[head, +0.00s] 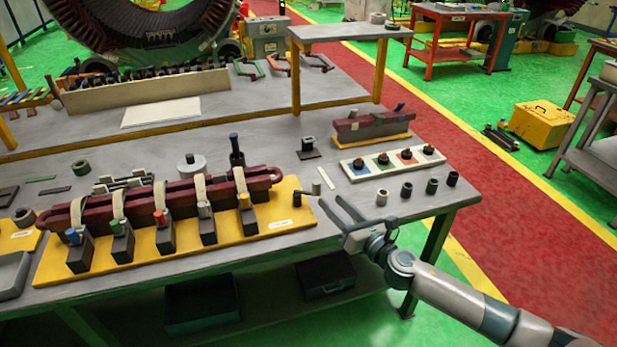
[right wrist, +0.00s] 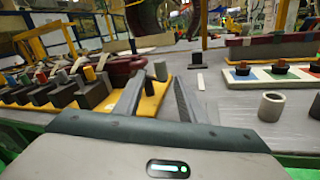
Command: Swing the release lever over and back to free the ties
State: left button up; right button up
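A long dark-red coil (head: 180,203) lies on a yellow base plate (head: 150,250), wrapped by several pale ties (head: 201,190). Black blocks with coloured knobs stand along its front. A small black lever (head: 297,198) stands upright at the base's right end. The lever also shows in the right wrist view (right wrist: 149,88), between my finger lines and ahead of them. My right gripper (head: 328,200) is open and empty, just right of the lever; its fingers (right wrist: 159,80) point toward it. I cannot tell any contact. My left gripper is not in view.
Right of the base are a white strip (head: 326,179), a white tray with coloured squares (head: 352,171) and several small cylinders (head: 382,197). A black upright tool (head: 237,152) stands behind the coil. The table's front edge runs below my right gripper.

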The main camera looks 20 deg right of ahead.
aim_at(307, 194)
jog(key=p+x, duration=0.1)
jog(key=x, duration=1.2)
grip_shut()
